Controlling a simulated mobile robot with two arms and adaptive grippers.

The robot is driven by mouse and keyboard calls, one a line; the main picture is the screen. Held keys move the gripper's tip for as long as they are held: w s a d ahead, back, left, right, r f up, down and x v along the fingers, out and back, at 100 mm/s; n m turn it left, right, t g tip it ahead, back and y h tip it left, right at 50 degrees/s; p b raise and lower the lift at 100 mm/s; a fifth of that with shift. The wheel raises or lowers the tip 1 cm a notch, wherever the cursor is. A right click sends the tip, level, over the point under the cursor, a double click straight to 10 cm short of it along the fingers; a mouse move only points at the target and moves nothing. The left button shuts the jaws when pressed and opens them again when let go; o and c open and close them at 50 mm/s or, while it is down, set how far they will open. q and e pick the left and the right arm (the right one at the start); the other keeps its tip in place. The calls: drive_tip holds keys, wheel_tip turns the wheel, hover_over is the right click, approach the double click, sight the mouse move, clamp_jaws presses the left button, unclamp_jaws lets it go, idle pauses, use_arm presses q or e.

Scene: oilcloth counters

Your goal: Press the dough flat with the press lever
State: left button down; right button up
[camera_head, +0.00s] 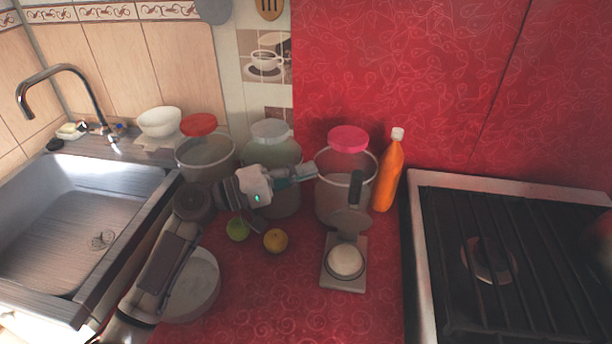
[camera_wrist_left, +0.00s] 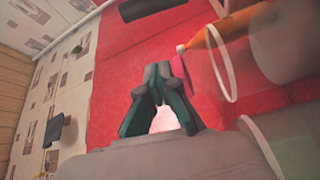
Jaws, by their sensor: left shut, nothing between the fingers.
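The press stands on the red counter, with its grey base (camera_head: 330,282) flat. A pale round dough ball (camera_head: 346,261) sits on the base. The round upper plate (camera_head: 350,219) is raised and tilted back, and the dark lever handle (camera_head: 355,187) points up. My left gripper (camera_head: 306,172) is shut and empty, left of the handle and apart from it, in front of the jars. Its closed fingers also show in the left wrist view (camera_wrist_left: 158,72). My right gripper is not in view.
Jars with a red lid (camera_head: 198,124), a white lid (camera_head: 270,130) and a pink lid (camera_head: 348,139) stand behind. An orange bottle (camera_head: 388,175) is right of the press. A stove (camera_head: 480,255) is at right.

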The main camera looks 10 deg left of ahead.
sight(353, 206)
use_arm(q)
drive_tip(key=p+x, duration=0.2)
drive_tip(key=x, duration=0.6)
drive_tip(key=s, duration=0.1)
drive_tip(key=s+p, duration=0.1)
drive_tip(key=s, duration=0.2)
drive_tip(key=shift+d+f, duration=0.25)
drive_tip(key=shift+f, duration=0.2)
